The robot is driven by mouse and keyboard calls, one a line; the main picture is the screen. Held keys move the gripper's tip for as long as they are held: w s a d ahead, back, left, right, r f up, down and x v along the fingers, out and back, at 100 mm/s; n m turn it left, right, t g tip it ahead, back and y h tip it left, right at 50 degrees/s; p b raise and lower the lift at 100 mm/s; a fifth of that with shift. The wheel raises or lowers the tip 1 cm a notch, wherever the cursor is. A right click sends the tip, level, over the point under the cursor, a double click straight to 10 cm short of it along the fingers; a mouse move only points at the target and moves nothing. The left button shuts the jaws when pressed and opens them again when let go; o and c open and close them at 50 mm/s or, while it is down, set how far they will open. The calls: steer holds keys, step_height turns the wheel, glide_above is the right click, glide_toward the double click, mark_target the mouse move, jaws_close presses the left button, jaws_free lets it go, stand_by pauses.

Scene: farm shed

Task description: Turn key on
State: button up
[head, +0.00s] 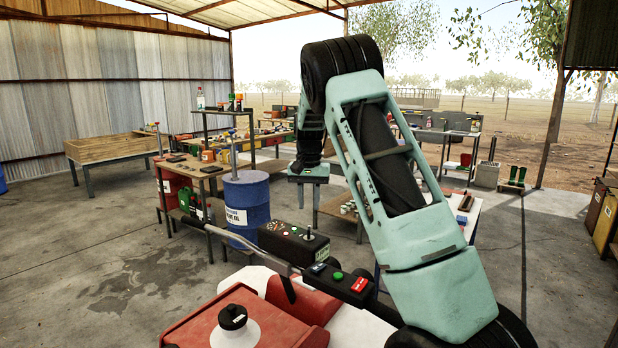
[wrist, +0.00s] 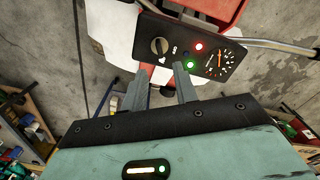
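In the wrist view a black control panel (wrist: 178,52) has a round dark key switch (wrist: 158,46) with a slot-like bar across its face and small white marks beside it. My gripper (wrist: 163,81) is open and empty, its two grey fingers apart. The fingers point towards the panel; the fingertips appear just below the switch in the picture, and the exact gap cannot be told. In the head view my gripper (head: 308,198) hangs fingers down, above the vehicle's handlebar area. I cannot tell the key switch in the head view.
The panel also has a lit red lamp (wrist: 198,46), a lit green lamp (wrist: 190,65) and a gauge (wrist: 217,63). A grey handlebar (head: 245,249) runs beside it.

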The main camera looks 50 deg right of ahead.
step_height(320, 180, up, 10)
steer(key=b, duration=0.1)
steer(key=shift+f, duration=0.25)
stand_by(0.4)
steer(key=s+a+f+n+y+b, duration=0.1)
steer(key=s+a+f+n, duration=0.15)
steer(key=a, duration=0.95)
steer(key=s+a+f+n+b, duration=0.1)
steer(key=a+f+n, duration=0.25)
steer(key=a, duration=0.85)
steer(key=s+a+f+n+y, duration=0.1)
steer(key=s+a+f+n, duration=0.15)
steer(key=a, duration=0.85)
steer(key=s+a+f+n, duration=0.3)
steer(key=s+a, duration=0.1)
steer(key=s, duration=0.4)
steer(key=s+a+f+n+h+b, duration=0.1)
steer(key=s+a+f+n, duration=0.2)
steer(key=s, duration=0.5)
steer(key=s+a+f+n, duration=0.3)
steer(key=s+a+n, duration=0.1)
steer(key=s+a, duration=0.3)
steer(key=shift+s+f+b, duration=0.15)
steer(key=shift+s+b, duration=0.25)
steer(key=shift+s, duration=0.4)
steer(key=shift+n, duration=0.25)
